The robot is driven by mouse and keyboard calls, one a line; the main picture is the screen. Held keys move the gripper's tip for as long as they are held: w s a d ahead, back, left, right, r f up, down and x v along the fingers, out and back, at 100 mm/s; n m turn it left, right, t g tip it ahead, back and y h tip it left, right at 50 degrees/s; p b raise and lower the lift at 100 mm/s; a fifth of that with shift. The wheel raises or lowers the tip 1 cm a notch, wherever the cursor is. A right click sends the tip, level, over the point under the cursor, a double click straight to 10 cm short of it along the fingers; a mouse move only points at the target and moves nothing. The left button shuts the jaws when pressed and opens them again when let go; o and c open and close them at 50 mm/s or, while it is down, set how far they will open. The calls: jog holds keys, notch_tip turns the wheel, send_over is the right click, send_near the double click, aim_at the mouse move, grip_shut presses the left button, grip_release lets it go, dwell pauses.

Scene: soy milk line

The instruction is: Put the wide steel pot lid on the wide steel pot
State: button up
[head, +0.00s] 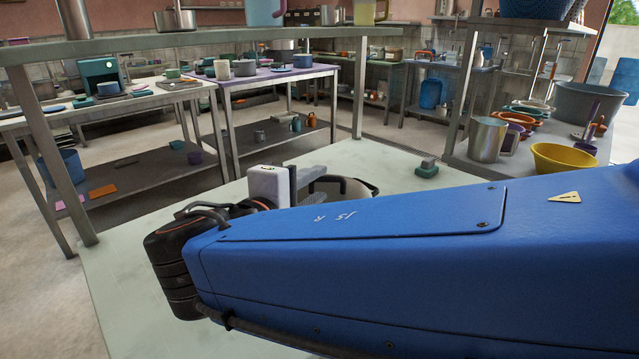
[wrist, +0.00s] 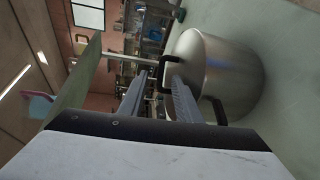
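The wide steel pot (wrist: 225,68) stands on the pale worktop, with a black side handle (wrist: 218,111). The wrist view is turned, so the pot's upper side faces left. A black loop handle (wrist: 162,80) stands out at that upper side and looks like the handle of the wide steel pot lid. I cannot tell how the lid sits. My gripper (wrist: 158,73) has its two fingers apart, with the loop handle close to the right finger; contact is unclear. In the head view my gripper (head: 302,178) is beside the pot (head: 342,192), which my blue arm partly hides.
A small green-and-grey object (head: 427,168) lies on the worktop (head: 235,187) behind the pot. A raised shelf (head: 160,45) on posts runs along the left and back. A steel pitcher (head: 487,139) and yellow bowl (head: 562,158) stand on the right-hand table.

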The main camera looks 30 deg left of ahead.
jog(key=s+d+r, duration=0.1)
jog(key=s+r, duration=0.1)
jog(key=s, duration=1.2)
jog(key=shift+s+r, duration=0.35)
jog(key=w+d+f+m+g+h, duration=0.3)
jog(key=w+d+f+h, duration=0.1)
jog(key=w+d, duration=0.95)
jog(key=w+d+f+m+g+h, duration=0.1)
jog(key=w+d+f+m+g, duration=0.2)
jog(key=d, duration=0.5)
jog(key=w+d+f+m+g+h, duration=0.1)
jog(key=w+d+f+g, duration=0.1)
jog(key=w+d, duration=0.4)
jog(key=s+d+f+m+g+y, duration=0.1)
jog(key=d+f+m+g, duration=0.15)
jog(key=d, duration=0.55)
jog(key=s+d+f+m+g, duration=0.1)
jog(key=s+d+f+m, duration=0.15)
jog(key=d, duration=0.55)
jog(key=s+d+f+m+y, duration=0.3)
jog(key=s+d+f+m, duration=0.4)
jog(key=d, duration=0.4)
jog(key=shift+s+d+f+m+y, duration=0.2)
jog(key=shift+s+f+m+y, duration=0.2)
jog(key=shift+s+f, duration=0.2)
